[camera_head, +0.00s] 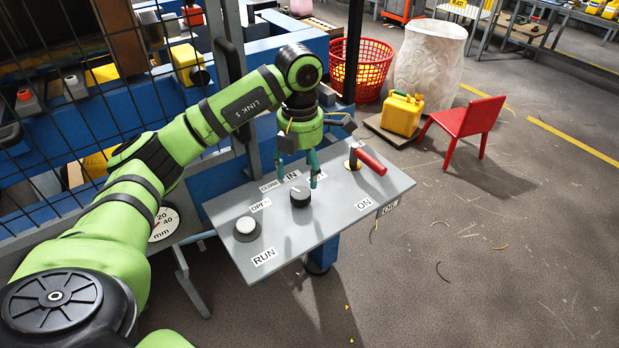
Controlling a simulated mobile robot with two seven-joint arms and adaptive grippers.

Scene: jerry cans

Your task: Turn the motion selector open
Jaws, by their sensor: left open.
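The motion selector appears to be the black round knob (300,197) on the grey control panel (305,235), with OPEN and CLOSE labels to its left and an IN label behind it. Its pointer direction is too small to tell surely. My left gripper (299,174) points down just above the knob, with its teal fingers spread and nothing between them. The fingers seem apart from the knob. They partly hide a label behind it. My right gripper is not in view.
A white button (245,227) near the RUN label is at the panel's left. A wire mesh fence (110,100) is at left. A red chair (467,125) and yellow jerry can (402,113) stand beyond.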

